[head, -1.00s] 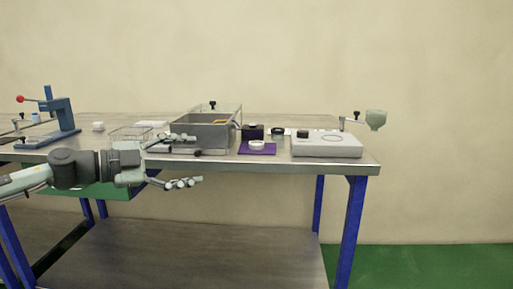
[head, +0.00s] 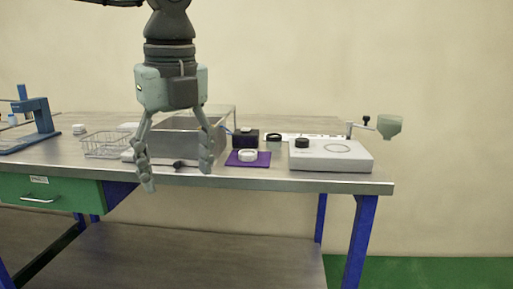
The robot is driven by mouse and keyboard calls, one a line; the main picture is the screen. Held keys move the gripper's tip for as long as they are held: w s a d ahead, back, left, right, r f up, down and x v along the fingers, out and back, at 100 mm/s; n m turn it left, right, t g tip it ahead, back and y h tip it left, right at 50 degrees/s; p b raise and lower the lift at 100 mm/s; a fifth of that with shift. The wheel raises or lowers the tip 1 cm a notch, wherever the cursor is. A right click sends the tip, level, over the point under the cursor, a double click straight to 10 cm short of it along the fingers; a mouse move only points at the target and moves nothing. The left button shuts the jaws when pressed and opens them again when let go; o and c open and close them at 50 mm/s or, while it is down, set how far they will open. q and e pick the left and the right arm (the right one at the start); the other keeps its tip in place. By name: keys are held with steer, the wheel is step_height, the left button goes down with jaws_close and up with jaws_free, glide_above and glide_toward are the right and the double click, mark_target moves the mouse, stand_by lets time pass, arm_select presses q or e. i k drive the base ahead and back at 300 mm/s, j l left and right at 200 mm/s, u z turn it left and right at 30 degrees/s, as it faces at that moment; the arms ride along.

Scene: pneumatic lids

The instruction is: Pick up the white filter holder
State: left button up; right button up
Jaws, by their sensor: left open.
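A small white ring-shaped piece, which looks like the white filter holder (head: 248,155), lies on a purple mat (head: 234,163) near the table's front edge. My left gripper (head: 177,178) points down with its two fingers spread and nothing between them. It is to the left of the white piece and apart from it, in front of the grey bin. My right gripper is not in view.
The grey bin (head: 180,143), a wire basket (head: 104,146) and a blue press (head: 40,119) stand on the table's left half. A black block (head: 246,139) and a black ring (head: 274,137) are behind the mat. A pale flat device (head: 330,158) is on the right.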

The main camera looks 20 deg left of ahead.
mark_target(245, 155)
steer(key=i, duration=1.05)
